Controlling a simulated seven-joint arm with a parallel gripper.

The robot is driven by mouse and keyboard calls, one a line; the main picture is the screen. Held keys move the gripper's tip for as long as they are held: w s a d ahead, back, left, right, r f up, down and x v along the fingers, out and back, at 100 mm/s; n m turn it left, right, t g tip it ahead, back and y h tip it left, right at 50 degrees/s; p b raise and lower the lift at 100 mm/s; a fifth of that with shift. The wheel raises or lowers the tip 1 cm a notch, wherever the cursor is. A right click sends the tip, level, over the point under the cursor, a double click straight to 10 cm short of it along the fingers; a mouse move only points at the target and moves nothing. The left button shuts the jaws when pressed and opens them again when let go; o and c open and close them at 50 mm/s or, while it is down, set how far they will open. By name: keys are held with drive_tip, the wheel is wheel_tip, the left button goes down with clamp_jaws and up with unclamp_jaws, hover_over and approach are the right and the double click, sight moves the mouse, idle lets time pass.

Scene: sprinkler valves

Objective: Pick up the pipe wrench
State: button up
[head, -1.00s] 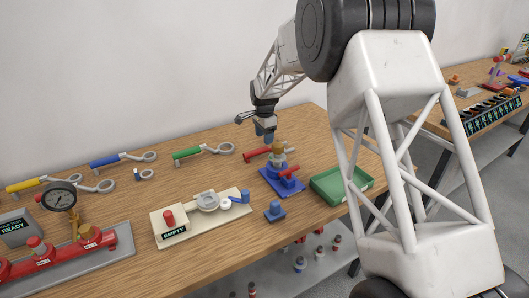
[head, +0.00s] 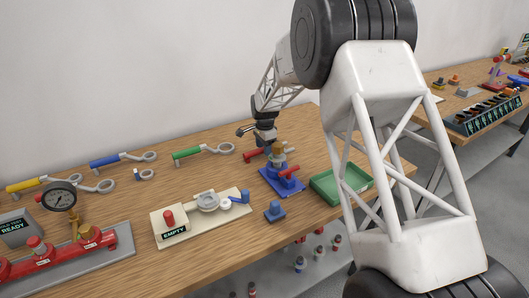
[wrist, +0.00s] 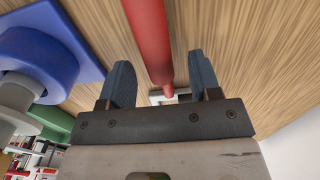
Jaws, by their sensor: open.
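The pipe wrench (head: 256,157) appears to be the red-handled tool lying on the wooden table just behind the blue valve stand. In the wrist view its red handle (wrist: 146,30) runs from the top down between my fingers, with a pale grey part at its lower end. My gripper (wrist: 160,78) is open, pointing down, with one blue finger on each side of the handle and visible gaps. In the head view my gripper (head: 264,142) is low over the wrench and hides part of it.
The blue valve stand (head: 281,182) is close by; its blue base (wrist: 85,35) is left of my fingers in the wrist view. A green tray (head: 342,187) is to the right. Green- (head: 188,153), blue- and yellow-handled wrenches lie left. A cream board (head: 190,232) marked EMPTY is in front.

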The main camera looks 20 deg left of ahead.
drive_tip(key=shift+f, duration=0.25)
drive_tip(key=shift+c, duration=0.4)
clamp_jaws()
